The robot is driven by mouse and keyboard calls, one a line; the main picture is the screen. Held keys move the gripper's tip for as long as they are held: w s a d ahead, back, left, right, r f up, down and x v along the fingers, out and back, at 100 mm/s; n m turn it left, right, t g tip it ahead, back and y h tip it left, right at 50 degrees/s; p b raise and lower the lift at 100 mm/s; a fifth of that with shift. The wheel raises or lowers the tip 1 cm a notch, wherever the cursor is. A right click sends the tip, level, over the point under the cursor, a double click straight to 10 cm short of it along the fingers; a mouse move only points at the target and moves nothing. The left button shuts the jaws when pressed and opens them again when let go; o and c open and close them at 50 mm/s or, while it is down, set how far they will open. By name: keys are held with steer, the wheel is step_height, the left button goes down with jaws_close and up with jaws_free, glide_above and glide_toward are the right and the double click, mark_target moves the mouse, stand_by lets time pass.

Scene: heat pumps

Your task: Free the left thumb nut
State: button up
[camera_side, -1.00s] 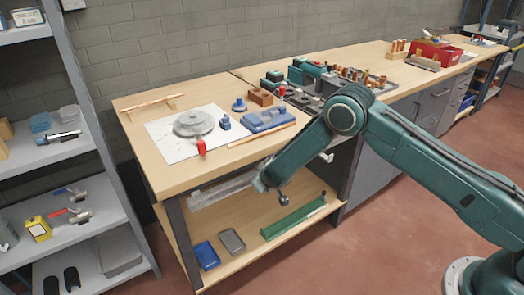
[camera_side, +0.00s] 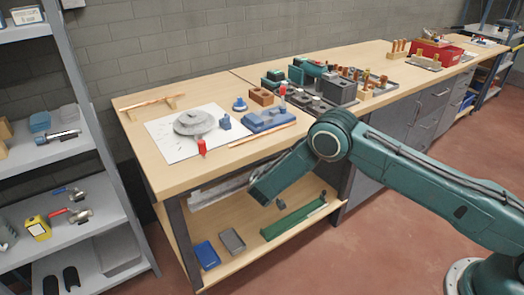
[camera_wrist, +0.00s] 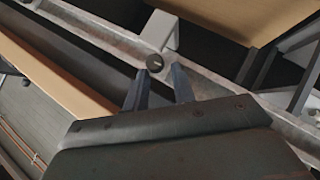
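A dark round thumb nut (camera_wrist: 154,63) shows in the wrist view, at the foot of a pale bracket (camera_wrist: 160,33) on a long metal channel (camera_wrist: 205,75). I cannot tell from these views whether it is the left one. My gripper (camera_wrist: 158,82) has its two dark fingers apart, with a gap between them. The nut lies just beyond the fingertips, roughly in line with the gap, and nothing is visibly held. In the side view the channel (camera_side: 222,188) runs under the bench top, and my arm's end covers part of it; the fingers and the nut cannot be made out there.
The wooden bench top (camera_side: 150,105) overhangs the channel. A bench leg (camera_side: 178,235) stands at the left. The lower shelf below holds a blue box (camera_side: 206,255), a grey box (camera_side: 232,241) and a green tray (camera_side: 293,221). The floor in front is clear.

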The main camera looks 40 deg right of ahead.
steer(key=shift+o, duration=0.7)
steer(key=shift+s+d+f, duration=0.4)
steer(key=shift+d+f, duration=0.25)
steer(key=shift+d, duration=0.2)
steer(key=shift+r, duration=0.1)
steer(key=shift+w+a+v, duration=0.1)
steer(key=shift+a+v, duration=0.05)
steer(key=shift+v, duration=1.15)
steer(key=shift+w+a+v, duration=0.15)
steer(key=shift+v, duration=1.15)
steer(key=shift+r, duration=0.1)
